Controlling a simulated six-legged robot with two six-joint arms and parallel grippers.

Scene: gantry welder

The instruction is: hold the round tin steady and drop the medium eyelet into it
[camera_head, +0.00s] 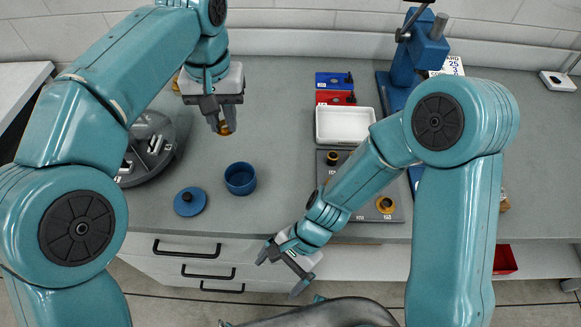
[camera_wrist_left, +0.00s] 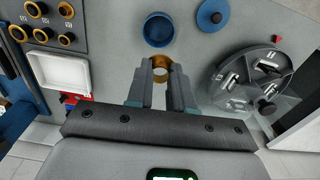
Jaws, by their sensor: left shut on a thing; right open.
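The round tin (camera_head: 241,189) is blue, open-topped and stands upright on the grey bench; it also shows in the left wrist view (camera_wrist_left: 159,43). Its blue lid (camera_head: 196,208) lies apart from it, to the left. My left gripper (camera_head: 223,126) is shut on a brass eyelet (camera_wrist_left: 162,64), held above the bench, behind the tin in the head view. The eyelet is partly hidden by the fingers. My right gripper (camera_head: 280,274) is open and empty, in front of the bench edge and apart from the tin.
A dark board (camera_head: 370,212) with several eyelets lies right of the tin, partly behind my right arm. Behind it are a white tray (camera_head: 343,125) and red and blue bins. A round grey divided tray (camera_wrist_left: 238,88) stands on the left.

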